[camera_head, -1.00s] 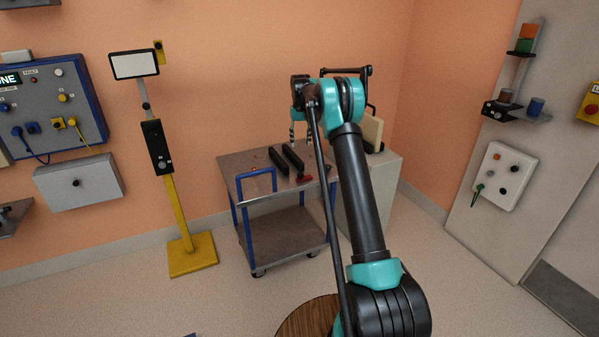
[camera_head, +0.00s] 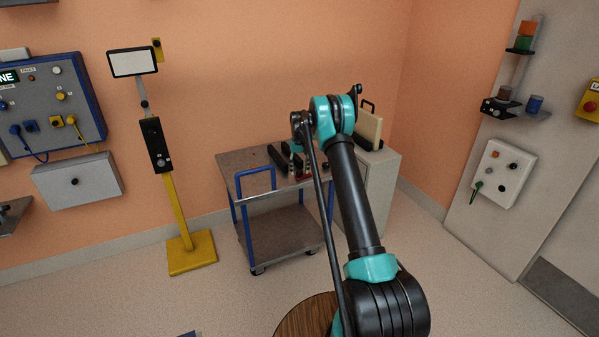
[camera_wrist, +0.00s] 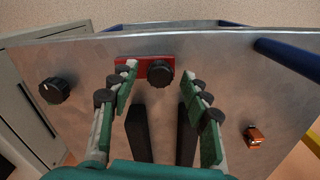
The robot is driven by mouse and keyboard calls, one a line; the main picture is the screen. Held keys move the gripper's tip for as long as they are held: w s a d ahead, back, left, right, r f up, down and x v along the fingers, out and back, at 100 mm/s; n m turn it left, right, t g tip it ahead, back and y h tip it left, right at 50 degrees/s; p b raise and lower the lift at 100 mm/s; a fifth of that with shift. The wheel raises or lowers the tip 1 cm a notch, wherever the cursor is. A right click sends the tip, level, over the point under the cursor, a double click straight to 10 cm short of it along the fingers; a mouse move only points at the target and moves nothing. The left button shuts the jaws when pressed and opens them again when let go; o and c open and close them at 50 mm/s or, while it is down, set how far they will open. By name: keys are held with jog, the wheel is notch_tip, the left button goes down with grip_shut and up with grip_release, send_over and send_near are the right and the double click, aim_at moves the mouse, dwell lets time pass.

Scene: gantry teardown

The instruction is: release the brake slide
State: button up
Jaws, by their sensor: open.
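A flat red piece with a round black knob (camera_wrist: 160,72), likely the brake slide, lies on the metal cart top (camera_wrist: 221,70) in the wrist view. My gripper (camera_wrist: 158,76) is open, with its green and black fingers spread to either side of the knob. The left fingertip overlaps the red piece (camera_wrist: 138,60) in the picture; I cannot tell if it touches. Two dark bars (camera_wrist: 138,128) lie between the fingers, nearer the palm. In the head view my gripper hangs low over the blue-legged cart (camera_head: 240,160), partly hidden by my arm.
A black dial (camera_wrist: 54,90) sits left and a small orange-brown block (camera_wrist: 254,136) right on the cart top. The cart's blue handle (camera_wrist: 285,58) rises at the right. A grey cabinet (camera_head: 375,190) stands beside the cart, and a yellow post (camera_head: 178,210) stands to its left.

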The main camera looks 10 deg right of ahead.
jog(key=shift+f, duration=0.55)
grip_shut()
